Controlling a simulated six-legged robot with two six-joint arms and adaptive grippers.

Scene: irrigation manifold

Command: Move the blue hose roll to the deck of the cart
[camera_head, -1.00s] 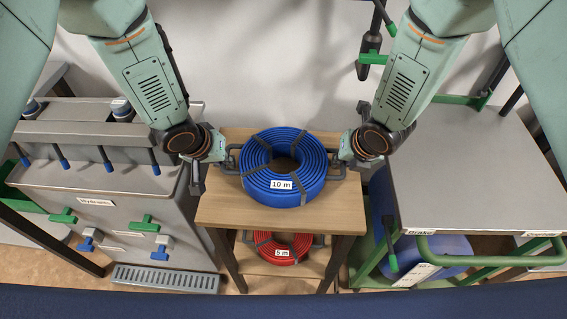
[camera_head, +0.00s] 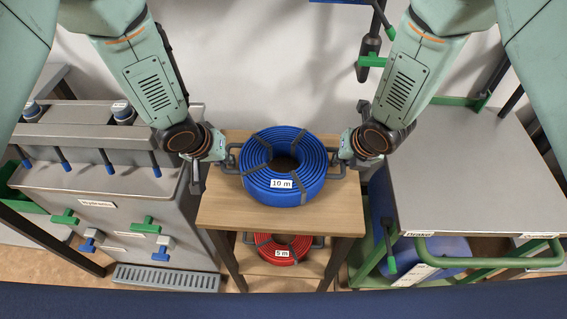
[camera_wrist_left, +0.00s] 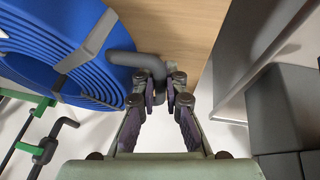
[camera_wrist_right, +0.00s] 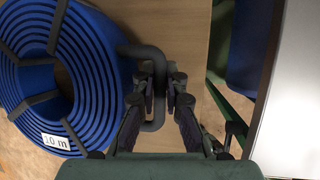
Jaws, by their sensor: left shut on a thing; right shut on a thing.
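The blue hose roll (camera_head: 284,192), labelled 10 m and bound with dark straps, is at the wooden stand's top (camera_head: 225,213); I cannot tell whether it touches the wood. A grey handle sticks out on each side. My left gripper (camera_head: 222,156) is shut on the left handle (camera_wrist_left: 130,58). My right gripper (camera_head: 346,158) is shut on the right handle (camera_wrist_right: 158,100). The cart's grey deck (camera_head: 470,165) is to the right, with a green rail (camera_head: 480,259) along its front.
A red hose roll (camera_head: 282,252), labelled 5 m, sits on the stand's lower shelf. A grey manifold (camera_head: 150,215) with blue and green taps stands on the left. The visible deck surface is clear. A dark hanging fixture with green handles (camera_head: 372,60) is at the back wall.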

